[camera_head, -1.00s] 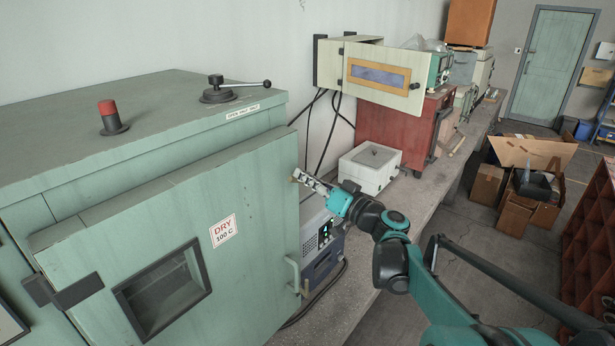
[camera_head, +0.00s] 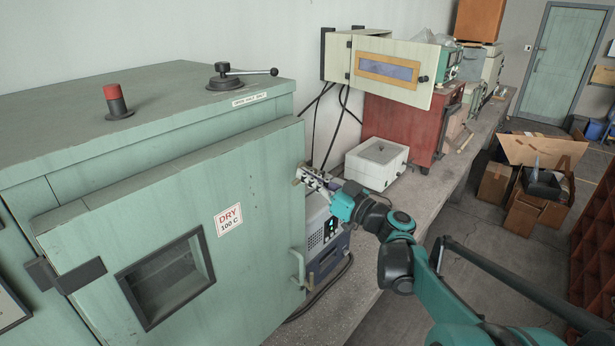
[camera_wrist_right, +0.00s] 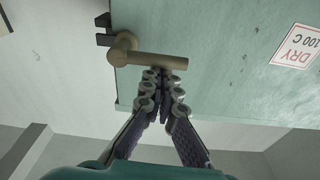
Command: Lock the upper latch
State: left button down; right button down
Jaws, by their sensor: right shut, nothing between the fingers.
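The green oven door (camera_head: 262,190) with the "DRY 100 C" sign stands in the left half of the head view. The upper latch (camera_head: 299,175) is a small tan piece at the door's upper right edge, partly hidden by my right gripper (camera_head: 304,174). In the right wrist view the latch (camera_wrist_right: 160,61) is a tan bar with a round pivot, lying across the door's edge. My right gripper (camera_wrist_right: 162,76) is shut and empty, its fingertips right at the bar; I cannot tell whether they touch it. My left gripper is not in view.
A pale door handle (camera_head: 298,268) sits lower on the door edge. A grey instrument (camera_head: 325,240) and a white box (camera_head: 376,163) stand on the concrete bench (camera_head: 425,190) to the right. A cream cabinet (camera_head: 395,72) hangs behind.

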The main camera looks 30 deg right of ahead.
dwell(0.4)
notch_tip(320, 180, up, 4)
jog(key=p, duration=0.3)
jog(key=v, duration=0.9)
jog(key=shift+b, duration=0.4)
jog(key=shift+f, duration=0.15)
